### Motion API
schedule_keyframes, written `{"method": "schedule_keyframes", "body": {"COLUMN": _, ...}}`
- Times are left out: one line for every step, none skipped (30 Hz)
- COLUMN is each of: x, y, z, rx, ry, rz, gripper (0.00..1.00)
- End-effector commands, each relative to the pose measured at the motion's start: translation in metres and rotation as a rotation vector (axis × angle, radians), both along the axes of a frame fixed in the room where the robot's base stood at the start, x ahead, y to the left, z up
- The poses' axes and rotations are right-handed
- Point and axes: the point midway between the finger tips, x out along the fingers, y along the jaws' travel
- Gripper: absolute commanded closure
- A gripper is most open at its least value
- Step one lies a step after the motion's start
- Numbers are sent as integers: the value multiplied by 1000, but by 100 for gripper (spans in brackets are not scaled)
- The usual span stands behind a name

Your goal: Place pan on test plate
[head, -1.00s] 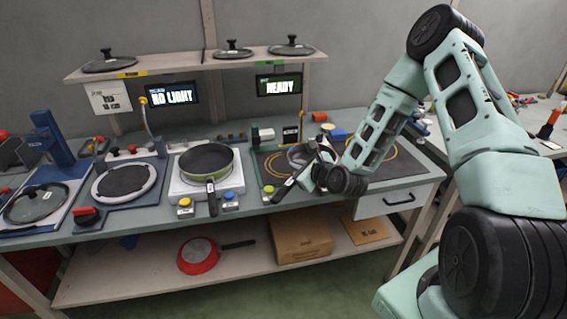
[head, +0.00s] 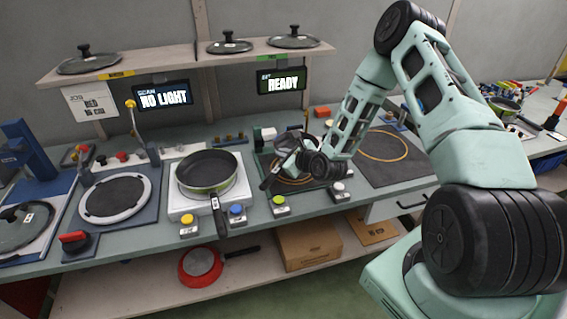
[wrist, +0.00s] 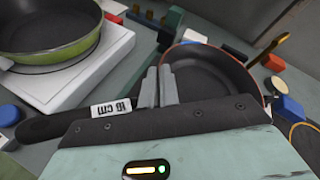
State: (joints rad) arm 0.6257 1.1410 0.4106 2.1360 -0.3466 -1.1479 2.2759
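My gripper (head: 284,163) looks shut on the black handle (wrist: 60,124) of a small dark pan with an orange rim (wrist: 215,68). In the wrist view the fingers (wrist: 160,80) are close together over the handle, which has a white size label. In the head view this pan (head: 293,139) is partly hidden by my gripper, over a dark mat with an orange ring. I cannot tell whether it touches the mat. A green pan (head: 207,169) sits on a white square plate (head: 240,201). A round plate with a white ring (head: 114,199) is bare. Which is the test plate is unclear.
A shelf (head: 190,57) with several lids is above the bench. Screens read NO LIGHT (head: 163,95) and READY (head: 281,84). A lamp post (head: 140,125) rises behind the round plate. Buttons line the front edge. The right mat (head: 388,152) is clear. A red pan (head: 200,266) lies below.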

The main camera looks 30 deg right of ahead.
Motion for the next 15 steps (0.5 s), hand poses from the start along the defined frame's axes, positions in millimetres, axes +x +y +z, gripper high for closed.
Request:
{"method": "schedule_keyframes", "body": {"x": 1, "y": 1, "z": -1, "rx": -1, "ry": -3, "rz": 1, "gripper": 100}}
{"method": "schedule_keyframes", "body": {"x": 1, "y": 1, "z": -4, "rx": 0, "ry": -3, "rz": 2, "gripper": 100}}
{"method": "schedule_keyframes", "body": {"x": 1, "y": 1, "z": -8, "rx": 0, "ry": -2, "rz": 1, "gripper": 100}}
{"method": "schedule_keyframes", "body": {"x": 1, "y": 1, "z": -12, "rx": -1, "ry": -2, "rz": 0, "gripper": 100}}
{"method": "schedule_keyframes", "body": {"x": 0, "y": 0, "z": -16, "rx": -1, "ry": -1, "rz": 0, "gripper": 100}}
{"method": "schedule_keyframes", "body": {"x": 0, "y": 1, "z": -22, "rx": 0, "ry": 0, "rz": 2, "gripper": 100}}
{"method": "schedule_keyframes", "body": {"x": 0, "y": 1, "z": -26, "rx": 0, "ry": -1, "rz": 0, "gripper": 100}}
{"method": "schedule_keyframes", "body": {"x": 1, "y": 1, "z": -30, "rx": 0, "ry": -2, "rz": 1, "gripper": 100}}
{"method": "schedule_keyframes", "body": {"x": 1, "y": 1, "z": -35, "rx": 0, "ry": -2, "rz": 1, "gripper": 100}}
{"method": "schedule_keyframes", "body": {"x": 1, "y": 1, "z": -38, "rx": 0, "ry": -3, "rz": 0, "gripper": 100}}
{"method": "schedule_keyframes", "body": {"x": 1, "y": 1, "z": -40, "rx": 0, "ry": -3, "rz": 0, "gripper": 100}}
{"method": "schedule_keyframes", "body": {"x": 1, "y": 0, "z": -42, "rx": -1, "ry": -4, "rz": 0, "gripper": 100}}
{"method": "schedule_keyframes", "body": {"x": 1, "y": 0, "z": -43, "rx": -1, "ry": -5, "rz": 0, "gripper": 100}}
{"method": "schedule_keyframes", "body": {"x": 1, "y": 0, "z": -44, "rx": -1, "ry": -5, "rz": 0, "gripper": 100}}
{"method": "schedule_keyframes", "body": {"x": 1, "y": 0, "z": -44, "rx": -1, "ry": -5, "rz": 0, "gripper": 100}}
